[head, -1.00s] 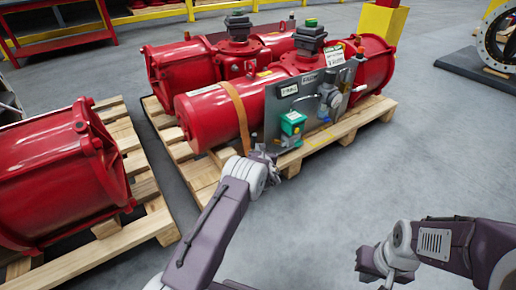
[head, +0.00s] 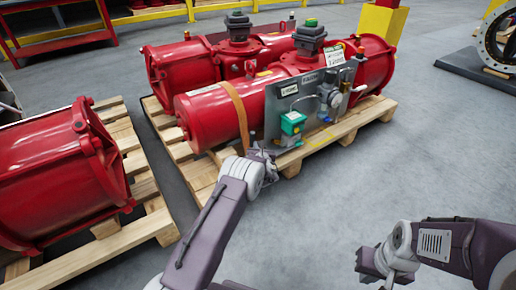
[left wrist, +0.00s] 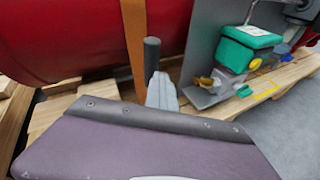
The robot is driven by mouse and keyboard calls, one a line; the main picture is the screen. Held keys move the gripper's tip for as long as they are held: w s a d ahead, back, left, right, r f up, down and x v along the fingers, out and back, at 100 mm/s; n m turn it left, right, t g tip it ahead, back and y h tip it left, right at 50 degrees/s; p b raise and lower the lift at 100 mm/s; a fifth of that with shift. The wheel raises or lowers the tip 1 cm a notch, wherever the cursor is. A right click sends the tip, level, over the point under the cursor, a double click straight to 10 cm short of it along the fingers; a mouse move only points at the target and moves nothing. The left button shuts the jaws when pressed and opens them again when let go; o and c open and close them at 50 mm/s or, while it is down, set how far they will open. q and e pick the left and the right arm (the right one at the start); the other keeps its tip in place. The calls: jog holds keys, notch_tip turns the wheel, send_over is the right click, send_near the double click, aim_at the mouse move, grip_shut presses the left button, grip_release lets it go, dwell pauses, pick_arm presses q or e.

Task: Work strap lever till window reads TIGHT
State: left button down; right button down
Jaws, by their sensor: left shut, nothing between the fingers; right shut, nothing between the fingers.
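An orange strap (head: 238,108) runs down over the front red cylinder (head: 207,116). My left gripper (head: 267,152) is shut and empty, low beside the strap's lower end. Its fingertips are small in the head view, and I cannot tell whether they touch the lever. My right gripper (head: 368,263) is shut and empty, over the floor at lower right. I cannot read TIGHT in any window.
A grey panel (head: 272,112) with a green box (head: 291,123) and gauges stands right of the strap. The cylinders rest on a wooden pallet (head: 345,132). Another pallet (head: 150,222) with a red housing (head: 55,180) is at left.

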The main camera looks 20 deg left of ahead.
pick_arm(q)
jog(key=shift+w+a+r+b, duration=0.25)
jog(key=shift+w+a+r, duration=0.15)
jog(key=shift+a, duration=0.15)
jog(key=shift+w+a+r+b, duration=0.25)
jog(key=shift+w+a, duration=0.1)
jog(key=shift+a, duration=0.2)
dwell(1.2)
dwell(0.5)
jog(key=s+d+f+p, duration=0.1)
jog(key=s+d+f, duration=0.2)
jog(key=s+d, duration=0.1)
jog(key=shift+s+d, duration=0.2)
jog(key=shift+d, duration=0.65)
dwell(0.4)
jog(key=s+d, duration=0.1)
jog(key=s+d+f, duration=0.1)
jog(key=d+f, duration=0.1)
jog(key=shift+s+d, duration=0.35)
jog(key=shift+s, duration=0.05)
jog(key=shift+r, duration=0.1)
dwell(0.6)
